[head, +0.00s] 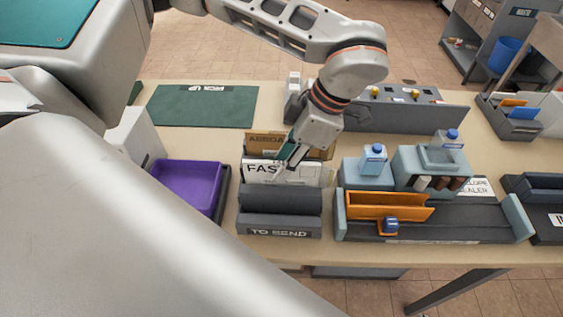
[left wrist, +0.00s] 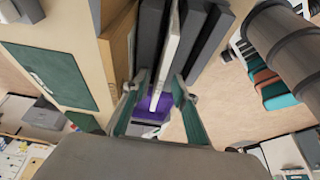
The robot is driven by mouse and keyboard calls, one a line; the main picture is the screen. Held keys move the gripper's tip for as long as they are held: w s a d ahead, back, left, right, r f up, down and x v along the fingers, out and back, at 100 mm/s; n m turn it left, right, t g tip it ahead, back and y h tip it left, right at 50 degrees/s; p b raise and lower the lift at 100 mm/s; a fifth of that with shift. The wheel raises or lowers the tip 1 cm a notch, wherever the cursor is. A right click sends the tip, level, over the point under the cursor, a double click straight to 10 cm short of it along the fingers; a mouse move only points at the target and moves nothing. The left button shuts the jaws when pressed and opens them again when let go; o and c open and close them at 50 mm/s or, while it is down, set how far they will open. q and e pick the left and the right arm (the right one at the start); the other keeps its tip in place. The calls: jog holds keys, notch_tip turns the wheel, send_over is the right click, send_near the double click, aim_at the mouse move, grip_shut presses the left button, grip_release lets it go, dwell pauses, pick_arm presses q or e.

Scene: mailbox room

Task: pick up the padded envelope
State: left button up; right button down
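The dark "TO SEND" holder (head: 280,222) stands upright envelopes in its slots. A white envelope with "FAS" lettering (head: 268,171) stands in front of a brown envelope with dark print (head: 262,141). I cannot tell for sure which is the padded one. My left gripper (head: 287,160) reaches down over the white envelope and hides the right part of its print. In the left wrist view my left gripper (left wrist: 160,82) is open, with the white envelope's edge (left wrist: 166,50) between its fingers. The brown envelope (left wrist: 118,45) is to the left, outside the fingers. My right gripper is out of view.
A purple tray (head: 188,184) stands left of the holder. The green "PICK UP" mat (head: 203,106) lies bare behind it. The envelope sealer (head: 470,225) with an orange part (head: 385,208) and blue-capped bottles (head: 374,160) is close on the right. A grey control panel (head: 420,113) stands behind.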

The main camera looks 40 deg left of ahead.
pick_arm(q)
grip_shut()
dwell(0.3)
